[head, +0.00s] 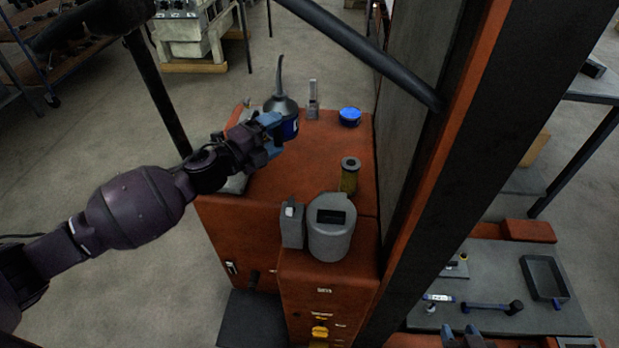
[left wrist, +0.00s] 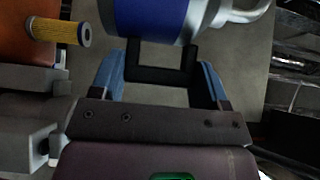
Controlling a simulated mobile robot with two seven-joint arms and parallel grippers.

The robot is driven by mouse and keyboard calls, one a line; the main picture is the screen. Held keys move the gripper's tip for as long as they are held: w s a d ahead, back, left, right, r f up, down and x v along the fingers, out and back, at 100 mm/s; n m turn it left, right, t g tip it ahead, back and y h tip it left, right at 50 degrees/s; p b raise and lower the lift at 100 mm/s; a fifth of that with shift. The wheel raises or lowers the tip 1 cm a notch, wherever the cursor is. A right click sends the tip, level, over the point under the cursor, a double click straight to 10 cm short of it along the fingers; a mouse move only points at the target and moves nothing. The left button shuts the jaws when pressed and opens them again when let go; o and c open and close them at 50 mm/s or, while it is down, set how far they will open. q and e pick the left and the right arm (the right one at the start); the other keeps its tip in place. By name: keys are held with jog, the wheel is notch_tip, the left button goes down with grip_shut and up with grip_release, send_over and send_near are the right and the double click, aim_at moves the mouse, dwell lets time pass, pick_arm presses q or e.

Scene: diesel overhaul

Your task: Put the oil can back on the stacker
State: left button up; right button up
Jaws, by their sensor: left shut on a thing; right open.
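The oil can (head: 290,128) has a dark cone top, a thin upright spout and a blue body. It shows at the back left edge of the orange stacker's top (head: 315,165). My left gripper (head: 268,133) is shut on its handle. In the left wrist view, the can's blue and silver body (left wrist: 150,18) lies just beyond the fingers (left wrist: 160,80), with the square dark handle between them. I cannot tell whether the can touches the top. My right gripper (head: 460,336) is open at the bottom edge, over the grey workbench.
A blue-lidded container (head: 349,117), a small grey upright item (head: 313,100) and a yellow filter (head: 349,175) stand on the orange top. A grey rounded unit (head: 331,228) sits at the front. The mast (head: 450,150) rises at right. A grey bench (head: 500,275) holds a tray (head: 544,278) and tools.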

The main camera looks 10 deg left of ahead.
pick_arm(q)
jog(key=shift+w+d+m+g+h, duration=0.25)
jog(key=shift+d+m+g+h, duration=0.05)
jog(key=shift+d, duration=0.1)
jog(key=shift+s+d+f, duration=0.1)
jog(key=shift+d, duration=0.1)
jog(key=f+b, duration=0.2)
jog(key=f, duration=0.4)
jog(key=f+b, duration=0.1)
jog(key=f, duration=0.6)
jog(key=f+b, duration=0.2)
jog(key=f, duration=0.4)
jog(key=shift+s+a+f+b, duration=0.1)
jog(key=shift+s+f+b, duration=0.2)
jog(key=shift+f+b, duration=0.1)
pick_arm(e)
jog(key=f, duration=0.5)
jog(key=shift+s+f, duration=0.25)
jog(key=shift+f, duration=0.1)
pick_arm(q)
jog(key=o, duration=0.8)
jog(key=shift+f, duration=0.2)
jog(key=shift+o, duration=1.1)
jog(key=shift+r, duration=0.1)
pick_arm(e)
jog(key=shift+f+g, duration=0.1)
jog(key=shift+g, duration=0.2)
